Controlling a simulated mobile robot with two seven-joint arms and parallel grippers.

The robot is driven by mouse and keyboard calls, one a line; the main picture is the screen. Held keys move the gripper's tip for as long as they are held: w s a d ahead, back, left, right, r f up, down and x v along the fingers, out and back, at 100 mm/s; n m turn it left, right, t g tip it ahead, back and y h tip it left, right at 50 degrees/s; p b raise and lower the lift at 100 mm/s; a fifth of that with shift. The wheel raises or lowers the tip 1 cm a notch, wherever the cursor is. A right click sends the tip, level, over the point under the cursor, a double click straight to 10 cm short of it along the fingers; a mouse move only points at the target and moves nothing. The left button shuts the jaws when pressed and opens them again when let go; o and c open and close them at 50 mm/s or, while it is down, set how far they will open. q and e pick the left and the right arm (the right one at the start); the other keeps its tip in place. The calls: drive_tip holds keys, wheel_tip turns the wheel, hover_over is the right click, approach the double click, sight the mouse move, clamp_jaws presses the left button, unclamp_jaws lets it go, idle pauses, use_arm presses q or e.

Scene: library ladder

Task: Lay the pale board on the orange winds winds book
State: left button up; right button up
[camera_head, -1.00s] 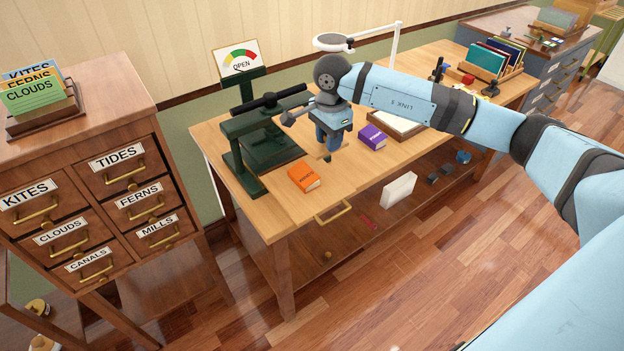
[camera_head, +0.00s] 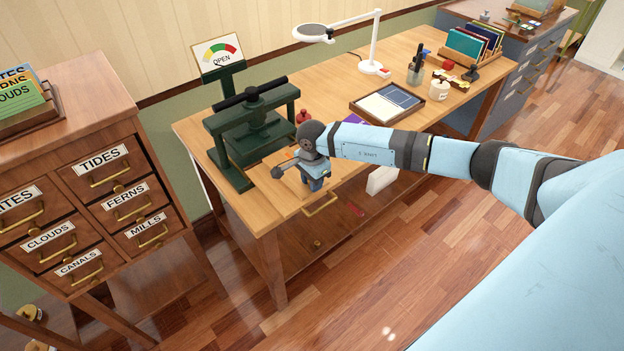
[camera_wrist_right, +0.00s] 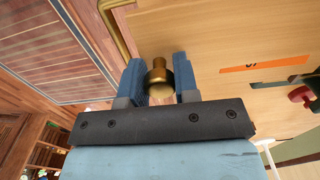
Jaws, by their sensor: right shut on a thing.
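My right gripper (camera_head: 316,187) is over the front of the workbench, beside the green press. In the wrist view its blue fingers (camera_wrist_right: 160,80) are shut on a brass knob (camera_wrist_right: 160,75). The pale board (camera_wrist_right: 215,38) spreads out beyond the knob, close in colour to the bench top. The orange book (camera_head: 290,153) is mostly hidden by the gripper and board in the head view. In the wrist view only a lettered strip of the orange book (camera_wrist_right: 265,64) shows past the board's edge. I cannot tell whether board and book touch. My left gripper is not in view.
The green press (camera_head: 240,135) stands close left of the gripper. A purple book (camera_head: 353,119) is partly hidden behind my arm. A tray (camera_head: 388,103) and a lamp (camera_head: 374,50) stand farther back. The bench's front edge and drawer handle (camera_head: 320,205) are close by.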

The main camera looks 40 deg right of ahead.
drive_tip(key=o, duration=0.6)
drive_tip(key=shift+f, duration=0.15)
drive_tip(key=shift+c, duration=0.2)
drive_tip(key=o, duration=0.4)
drive_tip(key=shift+o, duration=0.2)
